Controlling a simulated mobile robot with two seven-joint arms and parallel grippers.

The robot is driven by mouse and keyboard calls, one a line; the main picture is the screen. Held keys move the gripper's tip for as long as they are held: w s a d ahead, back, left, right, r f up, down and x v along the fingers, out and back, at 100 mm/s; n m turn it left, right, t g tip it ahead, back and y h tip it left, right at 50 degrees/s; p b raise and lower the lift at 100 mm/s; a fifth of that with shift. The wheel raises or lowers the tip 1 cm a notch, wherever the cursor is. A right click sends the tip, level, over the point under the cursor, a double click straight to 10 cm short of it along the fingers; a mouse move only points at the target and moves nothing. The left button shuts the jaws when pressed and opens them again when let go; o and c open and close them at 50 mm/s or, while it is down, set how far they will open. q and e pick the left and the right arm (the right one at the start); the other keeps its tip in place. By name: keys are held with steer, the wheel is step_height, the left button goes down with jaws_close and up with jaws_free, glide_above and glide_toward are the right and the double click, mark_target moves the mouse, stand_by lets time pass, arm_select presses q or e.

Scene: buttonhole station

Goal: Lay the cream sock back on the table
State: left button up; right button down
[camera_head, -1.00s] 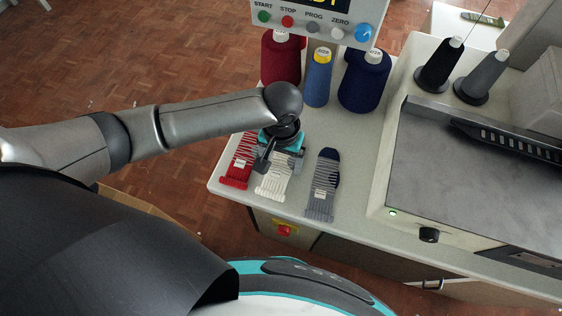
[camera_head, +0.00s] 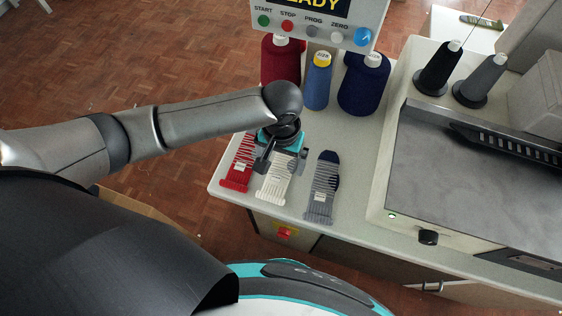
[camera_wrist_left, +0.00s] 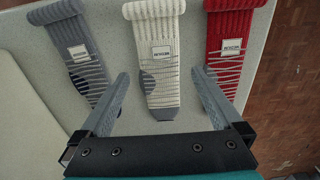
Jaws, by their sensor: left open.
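The cream sock (camera_head: 272,188) lies flat on the table, cuff toward the front edge, between a red sock and a grey one. My left gripper (camera_head: 284,158) is over its toe end and partly hides it in the head view. In the left wrist view the cream sock (camera_wrist_left: 158,50) lies between the two spread fingers of my left gripper (camera_wrist_left: 163,84), with a gap on each side. The gripper is open and holds nothing. My right gripper is out of view.
The red sock (camera_head: 236,177) and grey sock (camera_head: 321,190) lie close on either side. Thread cones (camera_head: 364,85) and a button panel (camera_head: 315,22) stand behind. A machine (camera_head: 470,180) fills the right side. Bare table (camera_head: 358,150) shows between the grey sock and the machine.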

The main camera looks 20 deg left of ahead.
mark_target(281, 171)
arm_select(q)
step_height(281, 171, up, 10)
steer(key=p, duration=0.3)
steer(key=shift+r, duration=0.15)
stand_by(0.3)
